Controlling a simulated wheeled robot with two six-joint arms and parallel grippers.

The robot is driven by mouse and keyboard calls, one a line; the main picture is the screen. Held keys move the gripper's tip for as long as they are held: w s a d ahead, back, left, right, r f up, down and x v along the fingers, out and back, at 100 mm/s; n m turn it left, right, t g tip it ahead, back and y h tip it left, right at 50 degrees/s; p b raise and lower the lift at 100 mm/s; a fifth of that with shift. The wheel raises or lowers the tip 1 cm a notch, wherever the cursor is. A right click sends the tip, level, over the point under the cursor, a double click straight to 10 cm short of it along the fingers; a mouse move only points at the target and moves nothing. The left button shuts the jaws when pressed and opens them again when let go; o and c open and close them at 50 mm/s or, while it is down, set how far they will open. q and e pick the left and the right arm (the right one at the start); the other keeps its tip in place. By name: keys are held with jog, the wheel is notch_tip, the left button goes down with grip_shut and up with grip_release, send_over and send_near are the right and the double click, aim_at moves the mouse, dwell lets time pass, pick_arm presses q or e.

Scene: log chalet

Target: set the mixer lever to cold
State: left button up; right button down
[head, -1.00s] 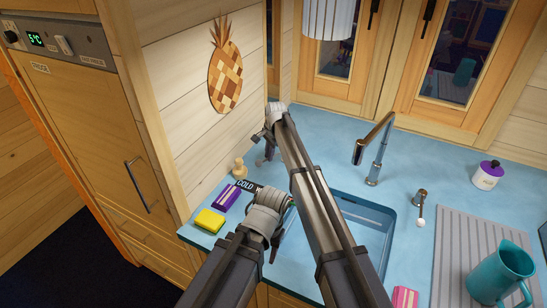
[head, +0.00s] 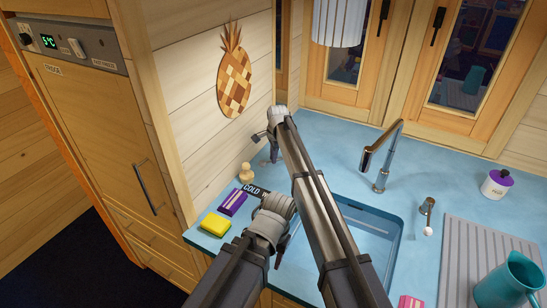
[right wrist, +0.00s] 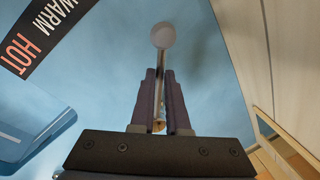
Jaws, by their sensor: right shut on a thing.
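My right gripper (head: 269,150) is over the back left corner of the counter, close to the wooden wall. In the right wrist view its two dark fingers (right wrist: 160,78) are shut around a thin metal lever with a pale round knob (right wrist: 163,36), which sticks out past the fingertips. A black label strip (head: 257,190) reads COLD at its left end; my left arm hides the rest. Its WARM and HOT end (right wrist: 38,38) shows in the right wrist view, apart from the lever. My left gripper (head: 283,250) is low beside the sink, mostly hidden by my arms.
The blue sink (head: 385,222) lies behind my right arm, with a tall faucet (head: 382,165) at its back. A teal jug (head: 507,280) is at right.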

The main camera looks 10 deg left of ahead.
jog(key=c, duration=0.9)
grip_release()
jog(key=shift+w, duration=0.1)
pick_arm(q)
jog(key=shift+r, duration=0.15)
pick_arm(e)
jog(key=shift+r, duration=0.15)
pick_arm(q)
notch_tip(320, 180, up, 7)
jog(key=p, duration=0.7)
jog(key=shift+r+p, duration=0.2)
jog(key=shift+p, duration=0.15)
pick_arm(e)
jog(key=r, duration=0.2)
jog(key=s+r, duration=0.1)
jog(key=r, duration=0.4)
jog(key=shift+s+d+r, duration=0.2)
jog(key=shift+d, duration=0.15)
jog(key=shift+f, duration=0.1)
